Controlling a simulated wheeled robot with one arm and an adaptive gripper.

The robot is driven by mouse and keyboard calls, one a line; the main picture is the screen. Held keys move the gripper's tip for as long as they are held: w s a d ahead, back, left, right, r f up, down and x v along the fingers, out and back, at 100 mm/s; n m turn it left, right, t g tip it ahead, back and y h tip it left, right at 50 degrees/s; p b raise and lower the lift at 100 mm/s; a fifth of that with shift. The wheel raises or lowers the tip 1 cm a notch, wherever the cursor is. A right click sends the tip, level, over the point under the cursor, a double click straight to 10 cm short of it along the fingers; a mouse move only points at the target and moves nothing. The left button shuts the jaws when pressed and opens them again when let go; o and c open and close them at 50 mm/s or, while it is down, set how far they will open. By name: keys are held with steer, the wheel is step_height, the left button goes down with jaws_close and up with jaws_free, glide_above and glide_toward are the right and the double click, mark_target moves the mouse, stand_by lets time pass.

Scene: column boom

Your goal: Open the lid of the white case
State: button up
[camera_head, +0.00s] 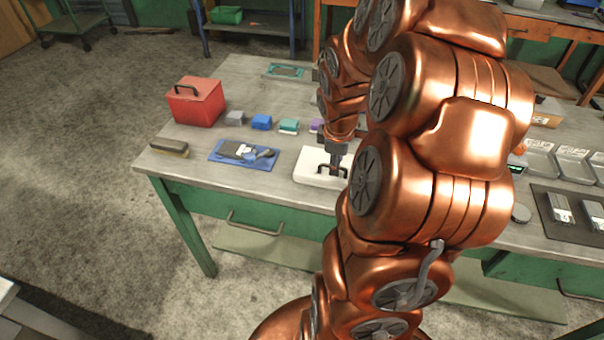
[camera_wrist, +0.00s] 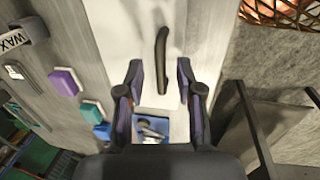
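The white case (camera_head: 308,165) sits near the front edge of the workbench, with its lid down and partly hidden by my arm. Its black handle (camera_head: 326,170) shows on top. In the wrist view the white lid (camera_wrist: 112,30) and the dark handle (camera_wrist: 161,48) fill the upper middle. My gripper (camera_wrist: 159,70) is open, with its two fingers apart on either side of the handle's near end in the picture.
A red box (camera_head: 198,103) stands at the bench's left. A blue mat (camera_head: 225,155) with tools and a brush (camera_head: 170,148) lie left of the case. Small grey, blue (camera_head: 261,122), teal (camera_head: 289,126) and purple blocks stand behind. Clear trays (camera_head: 573,160) lie right.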

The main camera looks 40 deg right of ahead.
steer(key=shift+a+r, duration=0.1)
steer(key=shift+r, duration=0.4)
step_height(320, 180, up, 7)
steer(key=a+b, duration=0.1)
steer(key=b, duration=0.1)
steer(key=s+a+m, duration=0.2)
steer(key=s+a, duration=0.1)
steer(key=a, duration=0.9)
steer(key=shift+f+g+y, duration=0.15)
steer(key=shift+g+y, duration=0.25)
steer(key=shift+d, duration=0.1)
steer(key=w+d+f+n+b, duration=0.1)
steer(key=w+d+n+b, duration=0.15)
steer(key=d, duration=0.95)
steer(key=shift+m+t+h, duration=0.25)
steer(key=shift+t+h, duration=0.15)
steer(key=shift+w+d+f, duration=0.1)
steer(key=shift+d+f, duration=0.05)
steer(key=shift+f, duration=1)
steer(key=shift+d+f, duration=0.15)
steer(key=shift+f, duration=0.95)
steer(key=shift+w+d+f, duration=0.1)
steer(key=shift+d+f, duration=0.05)
steer(key=shift+f, duration=1)
